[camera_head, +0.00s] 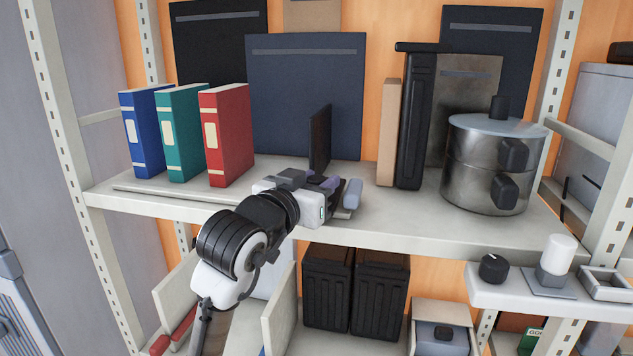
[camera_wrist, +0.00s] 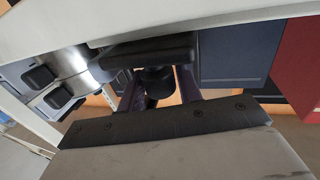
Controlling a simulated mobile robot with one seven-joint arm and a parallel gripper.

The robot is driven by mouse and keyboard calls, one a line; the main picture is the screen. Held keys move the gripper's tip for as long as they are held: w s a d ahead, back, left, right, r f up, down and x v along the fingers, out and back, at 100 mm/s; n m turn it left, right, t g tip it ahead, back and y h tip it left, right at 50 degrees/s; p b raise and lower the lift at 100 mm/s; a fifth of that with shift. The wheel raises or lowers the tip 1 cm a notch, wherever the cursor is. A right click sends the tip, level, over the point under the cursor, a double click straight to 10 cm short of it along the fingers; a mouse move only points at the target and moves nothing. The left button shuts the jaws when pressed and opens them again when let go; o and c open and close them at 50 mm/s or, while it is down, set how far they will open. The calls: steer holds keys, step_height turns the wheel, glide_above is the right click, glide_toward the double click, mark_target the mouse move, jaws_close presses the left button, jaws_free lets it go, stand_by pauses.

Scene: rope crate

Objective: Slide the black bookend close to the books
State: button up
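The black bookend (camera_head: 320,142) stands upright on the shelf, to the right of the books and with a clear gap to them. The blue (camera_head: 146,135), teal (camera_head: 183,135) and red (camera_head: 228,135) books stand in a row at the left. My gripper (camera_head: 328,184) is low over the shelf's front, at the bookend's foot. In the wrist view its purple fingers (camera_wrist: 160,88) are spread, with a dark round knob between them. The red book (camera_wrist: 299,58) shows at the right there. Whether the fingers touch the knob is unclear.
The shelf (camera_head: 270,215) has free room between the red book and the bookend. A steel pot (camera_head: 475,165), a tan board (camera_head: 388,135) and a black case (camera_head: 413,125) stand at the right. A large dark blue panel (camera_head: 290,90) stands behind.

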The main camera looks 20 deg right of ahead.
jaws_close()
steer(key=w+a, duration=0.5)
steer(key=a, duration=0.3)
steer(key=w+a, duration=0.6)
steer(key=a, duration=0.2)
steer(key=w+a, duration=0.5)
steer(key=a, duration=0.3)
steer(key=shift+w+a, duration=0.2)
steer(key=shift+o, duration=2)
jaws_free()
steer(key=shift+d, duration=0.1)
steer(key=b+v, duration=0.4)
steer(key=v, duration=1)
